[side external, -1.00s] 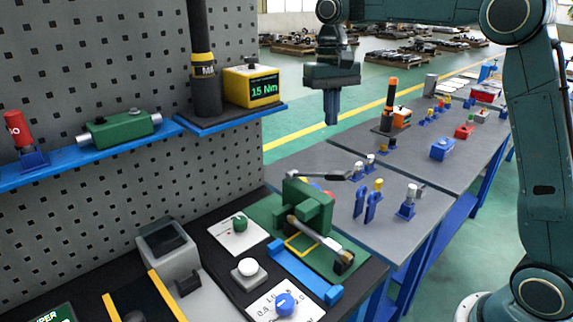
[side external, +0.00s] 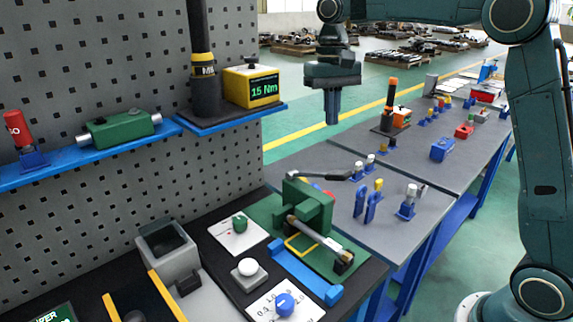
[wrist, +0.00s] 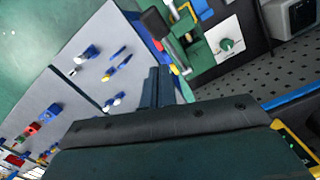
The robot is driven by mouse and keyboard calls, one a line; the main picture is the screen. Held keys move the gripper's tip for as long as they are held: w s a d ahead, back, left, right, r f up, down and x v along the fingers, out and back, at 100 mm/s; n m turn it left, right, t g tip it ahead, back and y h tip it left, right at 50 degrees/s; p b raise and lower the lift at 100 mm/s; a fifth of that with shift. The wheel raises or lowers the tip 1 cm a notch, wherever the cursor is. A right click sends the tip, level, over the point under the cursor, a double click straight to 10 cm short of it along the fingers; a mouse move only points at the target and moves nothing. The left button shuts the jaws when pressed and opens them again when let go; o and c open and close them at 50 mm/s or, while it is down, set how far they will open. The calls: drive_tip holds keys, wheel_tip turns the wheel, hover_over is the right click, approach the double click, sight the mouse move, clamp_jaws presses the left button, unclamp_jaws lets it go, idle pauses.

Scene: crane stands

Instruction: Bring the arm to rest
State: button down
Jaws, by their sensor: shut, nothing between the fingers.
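My gripper (side external: 332,106) hangs in the air in the side view, fingers pointing down and closed together with nothing between them. It is above and apart from the grey bench top (side external: 338,192). In the wrist view my gripper's fingers (wrist: 157,86) also show side by side and shut. My arm reaches in from the right along the top of the side view.
A green fixture (side external: 312,208) with a metal-handled tool stands on the near bench. A yellow 15 Nm box (side external: 250,86) sits on a blue shelf by the grey pegboard (side external: 90,200). An open-topped grey box (side external: 168,254) stands lower left. Air around my gripper is clear.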

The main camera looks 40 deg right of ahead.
drive_tip(key=s+a+r+n+t, duration=0.1)
drive_tip(key=s+a+t, duration=0.15)
drive_tip(key=s, duration=0.75)
drive_tip(key=s+a+r+n+t, duration=0.1)
drive_tip(key=s+a+n+t, duration=0.15)
drive_tip(key=s, duration=0.75)
drive_tip(key=s+d+f+t, duration=0.1)
drive_tip(key=s+f, duration=0.4)
drive_tip(key=s, duration=0.2)
drive_tip(key=shift+d+f+n+t, duration=0.15)
drive_tip(key=shift+d+n+t, duration=0.2)
drive_tip(key=shift+t, duration=0.05)
drive_tip(key=w+r, duration=0.3)
drive_tip(key=w, duration=0.7)
drive_tip(key=w+d+r+g, duration=0.1)
drive_tip(key=w+r, duration=0.3)
drive_tip(key=w, duration=0.6)
drive_tip(key=shift+d+r, duration=0.25)
drive_tip(key=shift+r, duration=0.05)
drive_tip(key=shift+f, duration=0.1)
